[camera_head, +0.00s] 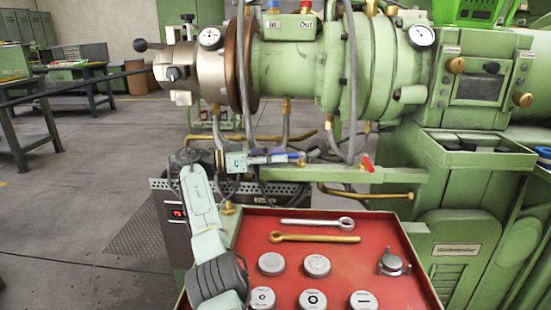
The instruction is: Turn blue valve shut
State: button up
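A blue lever-like part (294,155), which looks like the blue valve's handle, sits on the pipework below the green extruder barrel. My gripper (268,158) is at the end of my pale green arm, pointing right, close to the left of this blue part. The fingertips are small and blend with the pipes, so I cannot tell whether they touch it or are open. A second blue piece (272,5) shows at the top edge above the "In" label.
A red lever (367,163) sits to the right on the green beam. A red tray (340,260) holds two wrenches and several round metal parts. Hoses and brass pipes (365,193) crowd the area around my gripper. Open floor (70,220) lies at left.

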notch_tip(320, 180, up, 10)
dwell(0.4)
jog(key=shift+f, duration=0.1)
jog(key=shift+c, duration=0.4)
